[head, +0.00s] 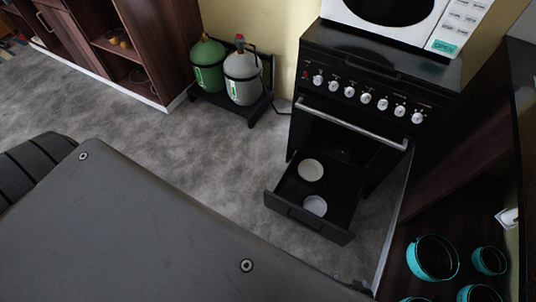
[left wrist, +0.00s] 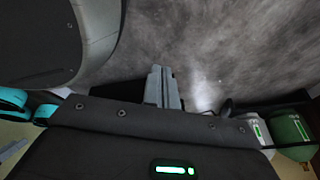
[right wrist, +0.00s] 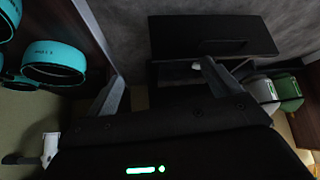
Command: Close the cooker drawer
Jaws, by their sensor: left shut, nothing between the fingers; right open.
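The black cooker (head: 376,68) stands against the wall in the head view. Its bottom drawer (head: 292,213) is pulled out and holds two pale round dishes (head: 311,170). The drawer front also shows in the right wrist view (right wrist: 190,38), beyond my fingers. My right gripper (right wrist: 163,85) is open, with its fingers apart and nothing between them. In the head view only a little of it shows at the bottom edge, in front of the drawer. My left gripper (left wrist: 162,88) is shut and empty, over the grey floor. I cannot make it out in the head view.
A green gas bottle (head: 208,66) and a grey one (head: 242,78) stand on a low black stand left of the cooker. Teal pots (head: 432,258) sit on a shelf at the right. A white microwave (head: 447,22) tops the cooker. Floor left of the drawer is clear.

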